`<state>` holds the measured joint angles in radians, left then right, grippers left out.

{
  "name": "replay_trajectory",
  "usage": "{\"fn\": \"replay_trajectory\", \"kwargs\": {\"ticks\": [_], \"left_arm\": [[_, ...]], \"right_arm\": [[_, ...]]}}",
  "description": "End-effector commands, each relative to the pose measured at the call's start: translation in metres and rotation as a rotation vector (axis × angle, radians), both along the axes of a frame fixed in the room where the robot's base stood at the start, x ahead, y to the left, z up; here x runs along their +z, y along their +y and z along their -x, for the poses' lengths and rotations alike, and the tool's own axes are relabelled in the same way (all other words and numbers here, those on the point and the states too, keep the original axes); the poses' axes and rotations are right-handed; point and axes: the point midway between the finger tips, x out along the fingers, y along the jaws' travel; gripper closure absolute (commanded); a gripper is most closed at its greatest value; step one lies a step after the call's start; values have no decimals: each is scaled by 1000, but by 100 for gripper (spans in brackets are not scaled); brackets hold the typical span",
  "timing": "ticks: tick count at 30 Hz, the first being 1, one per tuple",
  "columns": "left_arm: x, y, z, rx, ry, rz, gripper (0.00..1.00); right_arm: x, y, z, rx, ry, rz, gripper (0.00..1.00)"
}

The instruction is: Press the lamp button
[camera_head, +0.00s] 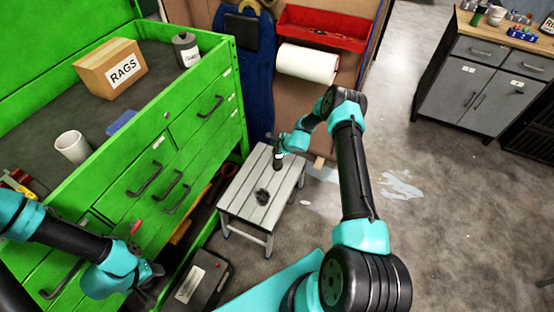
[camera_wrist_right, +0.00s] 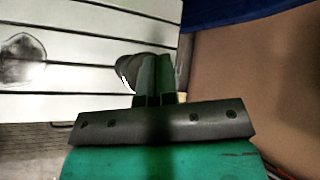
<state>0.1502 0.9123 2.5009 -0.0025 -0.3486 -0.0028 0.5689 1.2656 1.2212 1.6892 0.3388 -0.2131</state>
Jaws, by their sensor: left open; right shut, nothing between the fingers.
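A small dark upright object (camera_head: 278,161), which may be the lamp, stands near the back edge of the grey slatted stool (camera_head: 240,203). No button can be made out on it. My right gripper (camera_head: 281,146) is shut and empty, right at the top of this object. In the right wrist view the closed fingertips (camera_wrist_right: 155,75) overlap the dark rounded object (camera_wrist_right: 130,72) and hide part of it; I cannot tell whether they touch. My left gripper (camera_head: 152,283) is open at the lower left, in front of the green drawers, far from the stool.
A dark patch (camera_head: 262,195) marks the stool top. The green workbench (camera_head: 160,165) stands left, bearing a RAGS box (camera_head: 112,68) and a white cup (camera_head: 72,146). A dark case (camera_head: 198,283) lies on the floor. A grey cabinet (camera_head: 480,85) stands far right; floor between is open.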

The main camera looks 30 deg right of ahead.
Motion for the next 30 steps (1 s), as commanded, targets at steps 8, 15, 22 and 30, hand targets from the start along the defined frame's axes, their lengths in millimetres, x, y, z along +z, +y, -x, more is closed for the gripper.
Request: {"fn": "replay_trajectory", "kwargs": {"ticks": [8,15,22,30], "left_arm": [[0,0,0,0,0,0,57],[0,0,0,0,0,0,57],[0,0,0,0,0,0,57],[0,0,0,0,0,0,57]], "right_arm": [[-2,0,0,0,0,0,100],[-4,0,0,0,0,0,100],[-6,0,0,0,0,0,100],[-9,0,0,0,0,0,100]]}}
